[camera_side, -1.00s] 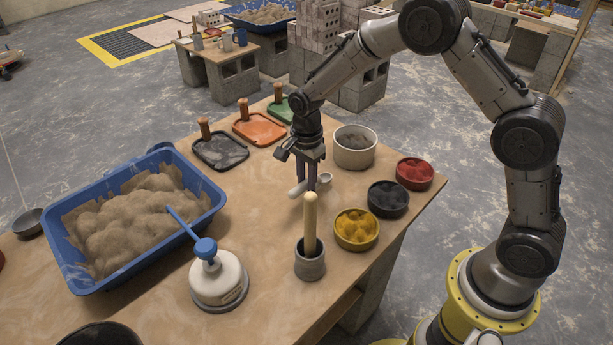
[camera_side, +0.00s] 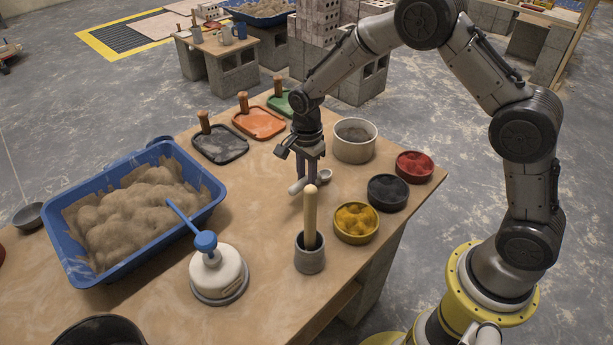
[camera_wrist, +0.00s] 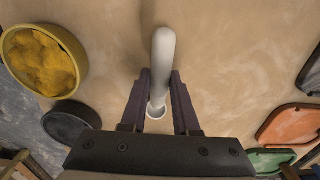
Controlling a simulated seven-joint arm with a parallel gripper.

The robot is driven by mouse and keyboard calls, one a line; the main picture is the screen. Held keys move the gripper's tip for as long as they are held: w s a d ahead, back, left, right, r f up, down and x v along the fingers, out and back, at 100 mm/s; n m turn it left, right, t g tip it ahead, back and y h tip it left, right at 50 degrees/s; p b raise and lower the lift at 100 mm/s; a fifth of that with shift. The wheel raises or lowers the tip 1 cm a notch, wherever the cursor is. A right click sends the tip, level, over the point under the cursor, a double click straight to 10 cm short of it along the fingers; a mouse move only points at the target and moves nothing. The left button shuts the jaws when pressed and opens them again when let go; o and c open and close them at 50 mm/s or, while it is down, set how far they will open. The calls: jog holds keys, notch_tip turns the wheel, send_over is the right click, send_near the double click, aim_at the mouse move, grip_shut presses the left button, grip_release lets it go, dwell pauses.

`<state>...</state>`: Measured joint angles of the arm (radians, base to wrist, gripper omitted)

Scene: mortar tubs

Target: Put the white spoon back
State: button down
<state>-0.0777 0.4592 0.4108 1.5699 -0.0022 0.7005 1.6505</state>
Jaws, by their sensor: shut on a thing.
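The white spoon (camera_side: 297,187) is between the fingers of my gripper (camera_side: 309,180), low over the wooden table. Its thick pale handle points toward the lower left and its small bowl shows to the right of the fingers. In the wrist view, my gripper (camera_wrist: 161,78) is shut on the spoon (camera_wrist: 162,50), with the handle running away from the palm and the bowl near the palm. I cannot tell whether the spoon touches the table.
A grey cup with a wooden stick (camera_side: 310,252) stands just in front. Pots of yellow (camera_side: 355,237), black (camera_side: 387,205) and red (camera_side: 414,178) powder and a pale tub (camera_side: 355,152) stand right.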

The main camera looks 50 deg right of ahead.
jog(key=shift+f, duration=0.25)
jog(key=c, duration=0.6)
grip_release()
